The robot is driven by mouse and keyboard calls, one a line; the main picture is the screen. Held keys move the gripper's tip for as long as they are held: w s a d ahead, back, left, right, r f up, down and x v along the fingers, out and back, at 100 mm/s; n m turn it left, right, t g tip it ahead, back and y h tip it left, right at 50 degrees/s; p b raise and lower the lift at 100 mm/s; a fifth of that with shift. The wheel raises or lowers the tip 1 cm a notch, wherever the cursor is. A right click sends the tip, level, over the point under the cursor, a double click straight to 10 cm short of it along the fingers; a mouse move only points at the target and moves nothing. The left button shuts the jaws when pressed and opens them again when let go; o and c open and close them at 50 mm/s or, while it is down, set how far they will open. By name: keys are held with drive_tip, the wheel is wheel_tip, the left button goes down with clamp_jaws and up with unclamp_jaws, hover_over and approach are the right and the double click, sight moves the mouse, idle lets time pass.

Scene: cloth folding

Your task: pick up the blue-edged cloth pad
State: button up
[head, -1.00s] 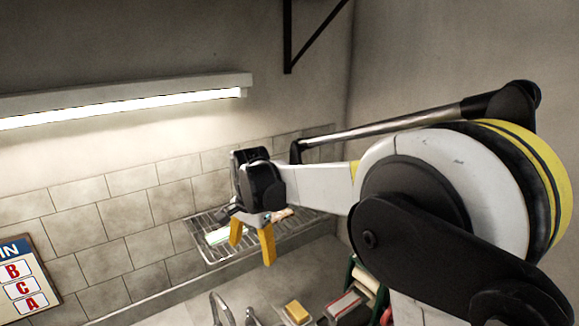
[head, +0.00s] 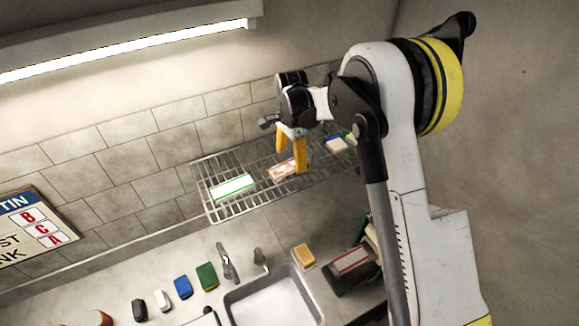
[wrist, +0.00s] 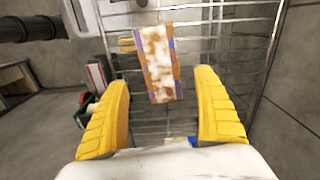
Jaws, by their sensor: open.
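The blue-edged cloth pad (wrist: 158,62) is a flat, brown-and-white blotched strip with blue-violet long edges. It lies on a wire rack and also shows in the head view (head: 284,171), partly behind a finger. My gripper (head: 291,162) is open above the rack, with its yellow fingertips close to the pad. The pad lies ahead of the fingertips, and I cannot tell the exact gap.
The wire rack (head: 219,211) is mounted on the tiled wall. A green-edged white pad (head: 232,186) lies left of the cloth pad, and other small items (head: 336,145) lie right. Below are a sink (head: 270,305), a faucet (head: 227,262) and a yellow sponge (head: 303,255).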

sight(290, 166)
drive_tip(key=f, duration=0.2)
drive_tip(key=f+p, duration=0.1)
drive_tip(key=shift+a+f, duration=0.25)
drive_tip(key=shift+d+f, duration=0.1)
drive_tip(key=shift+f, duration=0.1)
drive_tip(key=c, duration=1.3)
drive_tip(key=shift+r, duration=0.2)
